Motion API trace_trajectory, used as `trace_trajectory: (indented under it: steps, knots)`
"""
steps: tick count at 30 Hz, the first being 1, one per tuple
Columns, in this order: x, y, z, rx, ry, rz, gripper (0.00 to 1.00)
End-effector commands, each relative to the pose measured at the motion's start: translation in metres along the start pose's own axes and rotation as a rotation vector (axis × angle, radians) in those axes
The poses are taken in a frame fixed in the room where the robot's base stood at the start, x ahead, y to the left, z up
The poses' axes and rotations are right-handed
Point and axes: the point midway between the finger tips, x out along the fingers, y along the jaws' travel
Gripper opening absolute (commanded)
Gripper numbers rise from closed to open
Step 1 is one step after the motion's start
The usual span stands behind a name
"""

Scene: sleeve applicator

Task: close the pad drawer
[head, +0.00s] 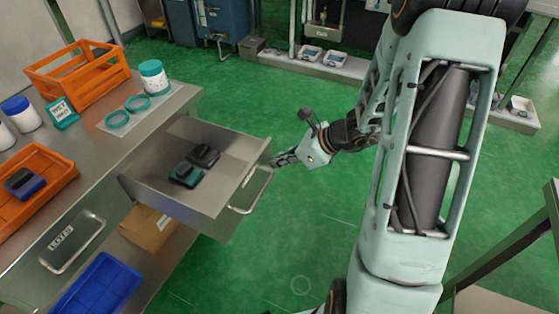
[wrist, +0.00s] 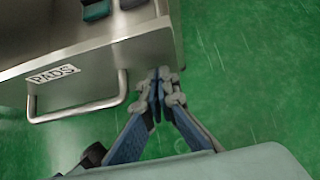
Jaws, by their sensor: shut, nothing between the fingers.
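The pad drawer (head: 228,193) is a grey metal drawer pulled well out of the steel bench in the head view. A teal pad (head: 186,174) and a dark pad (head: 204,154) lie inside it. In the wrist view the drawer front (wrist: 95,62) carries a "PADS" label (wrist: 54,74) and a bar handle (wrist: 80,113). My gripper (head: 276,161) is shut and empty by the far end of the drawer front. In the wrist view my gripper (wrist: 157,78) is just right of the handle, its tips close to the front's right end; I cannot tell if they touch.
On the bench (head: 130,140) stand orange crates (head: 80,75), a white jar with a teal lid (head: 153,78) and teal rings on a mat. A cardboard box (head: 150,228) and a blue bin (head: 97,287) sit below. Green floor (head: 290,230) is open in front of the drawer.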

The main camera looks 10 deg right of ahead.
Motion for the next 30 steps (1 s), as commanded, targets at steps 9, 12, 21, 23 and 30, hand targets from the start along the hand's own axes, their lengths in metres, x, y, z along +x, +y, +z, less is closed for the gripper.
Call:
trace_trajectory:
  steps: [9,12,21,23,30]
  knots:
    - [0.024,0.001,0.023,-0.005,-0.002,0.004,0.0]
    - [0.04,0.002,0.039,-0.005,-0.002,0.004,0.0]
    - [0.098,0.003,0.099,-0.005,-0.003,0.006,0.0]
    - [0.109,0.003,0.111,-0.005,-0.003,0.005,0.0]
    - [0.153,0.002,0.157,-0.004,-0.002,0.004,0.0]
